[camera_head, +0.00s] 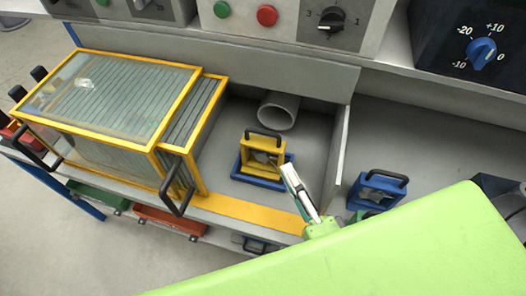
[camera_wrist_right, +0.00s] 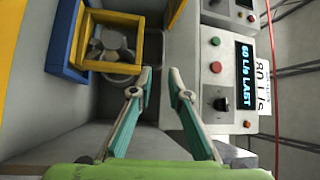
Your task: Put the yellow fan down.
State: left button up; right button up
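The yellow fan (camera_head: 262,152) with a black handle stands upright in a blue base (camera_head: 247,180) on the grey bench bay. In the right wrist view the yellow fan (camera_wrist_right: 86,42) is at the upper left, with its grey rotor visible and blue base parts beside it. My right gripper (camera_head: 291,176) is just to the right of the fan in the head view. In the wrist view the right gripper (camera_wrist_right: 160,78) has its fingertips apart with nothing between them, and the fan lies to the left of them. My left gripper is not in view.
A glass-topped yellow-framed box (camera_head: 110,95) stands at the left. A white pipe (camera_head: 279,110) is behind the fan. A low divider (camera_head: 338,160) separates the bay from a blue fan (camera_head: 378,188) at the right. Control panels (camera_head: 290,22) line the back.

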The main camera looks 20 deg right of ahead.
aim_at(266, 133)
jog(key=w+p, duration=0.1)
jog(key=w, duration=0.2)
jog(key=w+a+r+p, duration=0.1)
jog(key=w, duration=0.3)
jog(key=w+r+p, duration=0.1)
jog(key=w, duration=0.3)
jog(key=shift+w+a, duration=0.35)
jog(key=shift+w, duration=0.25)
jog(key=shift+s, duration=0.1)
grip_shut()
